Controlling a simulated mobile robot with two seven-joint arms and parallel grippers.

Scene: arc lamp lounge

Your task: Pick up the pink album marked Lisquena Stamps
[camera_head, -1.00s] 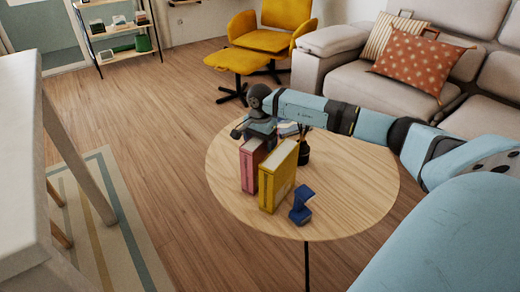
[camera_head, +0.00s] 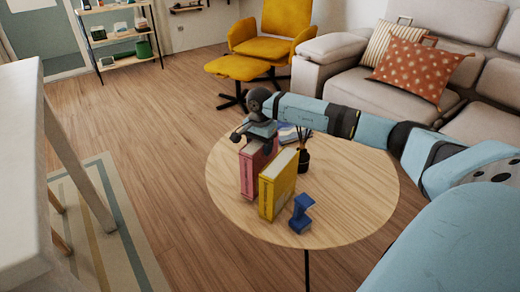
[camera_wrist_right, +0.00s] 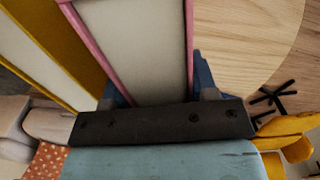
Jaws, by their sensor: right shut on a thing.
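The pink album (camera_head: 252,178) is upright at the left side of the round wooden table, beside a yellow album (camera_head: 279,188). My right gripper (camera_head: 259,140) comes down on its top and is shut on it. In the right wrist view the pink album (camera_wrist_right: 147,45) runs between the two blue fingers of the right gripper (camera_wrist_right: 158,88). I cannot tell whether its lower edge is clear of the tabletop. Its lettering is too small to read. My left gripper is out of view.
The round table (camera_head: 350,195) also bears a blue object (camera_head: 301,213) at its front and a dark reed holder (camera_head: 303,158) behind the albums. A grey sofa (camera_head: 345,82) stands behind. The table's right part is clear.

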